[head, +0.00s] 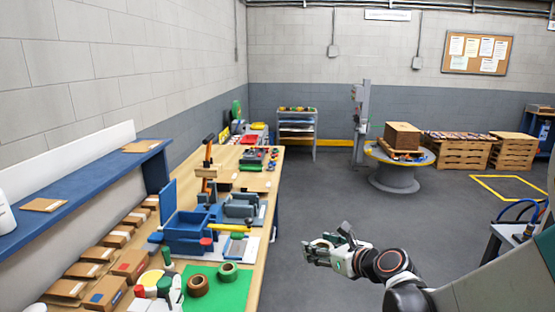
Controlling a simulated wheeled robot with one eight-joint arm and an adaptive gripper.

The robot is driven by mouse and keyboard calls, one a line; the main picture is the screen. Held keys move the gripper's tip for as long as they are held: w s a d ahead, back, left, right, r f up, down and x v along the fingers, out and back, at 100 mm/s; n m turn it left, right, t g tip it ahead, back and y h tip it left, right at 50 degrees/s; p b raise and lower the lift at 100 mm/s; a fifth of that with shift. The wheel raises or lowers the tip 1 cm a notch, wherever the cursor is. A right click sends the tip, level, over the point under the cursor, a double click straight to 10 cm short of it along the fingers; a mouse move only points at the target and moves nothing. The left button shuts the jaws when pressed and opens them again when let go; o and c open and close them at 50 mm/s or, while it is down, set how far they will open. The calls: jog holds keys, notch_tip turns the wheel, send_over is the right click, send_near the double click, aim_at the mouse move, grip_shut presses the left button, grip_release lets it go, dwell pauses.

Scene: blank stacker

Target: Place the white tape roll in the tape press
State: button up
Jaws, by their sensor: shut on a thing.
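My gripper (317,251) is at the lower middle of the head view, raised over the grey floor to the right of the workbench. It is shut on a pale ring that looks like the white tape roll (320,243); the fingers partly hide it. On the bench (262,205) stand a blue open box (185,232) with a raised lid and a grey-blue device (240,208) beside it. An upright post with an orange and black top (207,160) rises behind them. I cannot tell for sure which of these is the tape press. The gripper is well apart from all of them.
A brown roll (198,286) and a green roll (228,271) lie on a green mat (234,296) at the near end of the bench. Several cardboard boxes (130,265) line the wall side. Open floor lies right of the bench; a wrapping turntable (395,175) stands farther back.

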jog(key=s+d+m+t+h, duration=0.1)
jog(key=s+d+m+h, duration=0.1)
jog(key=d, duration=0.6)
jog(key=shift+d+m+h, duration=0.25)
jog(key=shift+m+h, duration=0.15)
jog(key=shift+h, duration=0.1)
jog(key=shift+s, duration=0.1)
